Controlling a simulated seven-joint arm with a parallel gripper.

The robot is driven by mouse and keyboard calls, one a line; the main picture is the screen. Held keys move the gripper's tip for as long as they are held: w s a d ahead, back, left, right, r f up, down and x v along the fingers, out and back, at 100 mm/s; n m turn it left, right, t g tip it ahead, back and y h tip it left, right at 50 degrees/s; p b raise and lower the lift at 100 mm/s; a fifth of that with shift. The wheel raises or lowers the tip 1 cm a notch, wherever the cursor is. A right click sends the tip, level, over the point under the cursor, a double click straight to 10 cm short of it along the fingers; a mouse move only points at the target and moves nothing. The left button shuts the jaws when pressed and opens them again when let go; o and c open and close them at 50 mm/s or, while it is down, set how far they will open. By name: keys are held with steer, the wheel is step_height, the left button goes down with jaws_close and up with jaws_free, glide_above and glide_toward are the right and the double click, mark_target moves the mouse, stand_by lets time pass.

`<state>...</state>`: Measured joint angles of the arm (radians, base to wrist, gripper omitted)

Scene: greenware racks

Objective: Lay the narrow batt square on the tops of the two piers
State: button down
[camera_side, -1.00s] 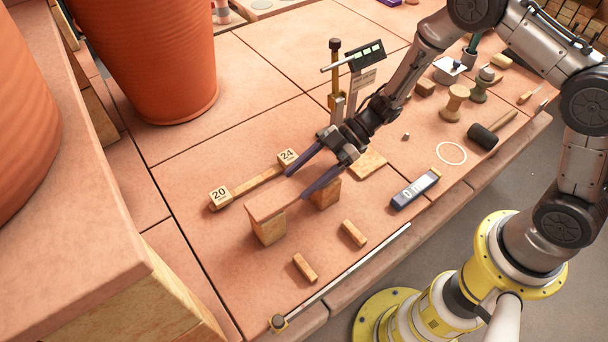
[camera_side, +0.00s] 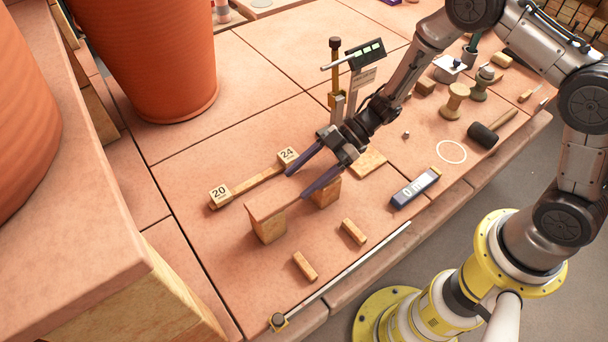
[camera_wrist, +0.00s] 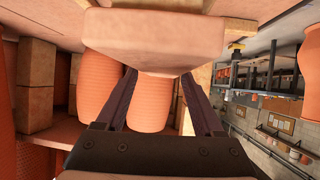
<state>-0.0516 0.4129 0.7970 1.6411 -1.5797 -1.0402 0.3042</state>
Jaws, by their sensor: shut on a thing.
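The narrow batt (camera_side: 270,204), a flat terracotta-coloured slab, spans the two piers in the side view. One pier (camera_side: 268,230) stands under its near left end and the other pier (camera_side: 326,195) under its right end. The batt appears to lie on or just over both tops; a thin gap cannot be ruled out. My gripper (camera_side: 298,184) is shut on the batt towards its right half, one finger on each long side. In the wrist view the batt (camera_wrist: 150,40) shows as a pale slab between the fingertips. Part of the batt is hidden by the fingers.
A gauge stick with blocks marked 20 (camera_side: 220,195) and 24 (camera_side: 287,157) lies behind the piers. Two small wooden blocks (camera_side: 305,266) (camera_side: 353,231) lie in front. A digital level (camera_side: 415,188), a mallet (camera_side: 483,136) and a metal rod (camera_side: 345,275) are to the right and front.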

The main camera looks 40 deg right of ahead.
mark_target(325, 171)
jaws_free()
steer(key=shift+d, duration=0.15)
steer(key=shift+v, duration=2.9)
steer(key=shift+r, duration=0.1)
